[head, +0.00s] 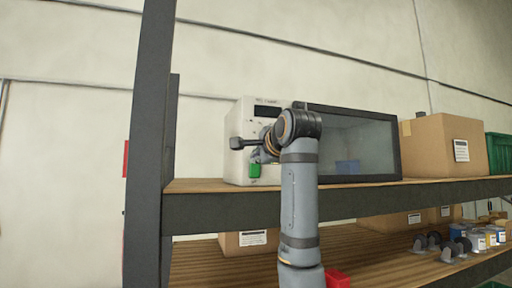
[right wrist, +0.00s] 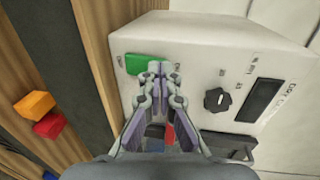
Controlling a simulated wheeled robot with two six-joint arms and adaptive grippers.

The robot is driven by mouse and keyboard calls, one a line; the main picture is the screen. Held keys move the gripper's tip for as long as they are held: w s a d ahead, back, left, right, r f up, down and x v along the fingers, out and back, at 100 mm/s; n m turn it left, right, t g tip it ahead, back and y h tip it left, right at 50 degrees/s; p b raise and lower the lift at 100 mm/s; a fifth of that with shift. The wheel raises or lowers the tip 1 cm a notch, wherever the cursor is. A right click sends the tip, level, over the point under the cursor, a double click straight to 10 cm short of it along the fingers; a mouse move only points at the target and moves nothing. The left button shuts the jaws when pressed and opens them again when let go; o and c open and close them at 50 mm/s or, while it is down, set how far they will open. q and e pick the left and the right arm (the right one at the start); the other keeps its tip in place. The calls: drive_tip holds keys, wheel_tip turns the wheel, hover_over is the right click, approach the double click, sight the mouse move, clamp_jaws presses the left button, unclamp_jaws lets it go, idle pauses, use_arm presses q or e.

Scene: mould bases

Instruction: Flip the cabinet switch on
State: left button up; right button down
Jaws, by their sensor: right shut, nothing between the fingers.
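The cabinet (head: 240,118) is a white unit with a dark-framed glass door (head: 365,140), standing on a wooden shelf. Its control panel fills much of the right wrist view (right wrist: 192,55). A green switch (head: 254,171) is low on the panel; it also shows in the right wrist view (right wrist: 138,64). I cannot tell its position. My right gripper (right wrist: 157,68) is shut and empty, its fingertips at the end of the green switch and partly over it; contact is unclear. In the head view my right arm hides part of the panel. My left gripper is not in view.
The panel has a black knob (right wrist: 216,100) and a dark display (right wrist: 261,100). A dark shelf post (head: 149,150) stands left of the cabinet. A cardboard box (head: 440,147) stands to its right. Boxes and small parts lie on the lower shelf.

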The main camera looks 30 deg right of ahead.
drive_tip(key=shift+w+d, duration=0.1)
drive_tip(key=shift+w, duration=0.25)
drive_tip(key=shift+w+d+r+p, duration=0.25)
drive_tip(key=shift+w+r, duration=0.25)
drive_tip(key=shift+w, duration=0.3)
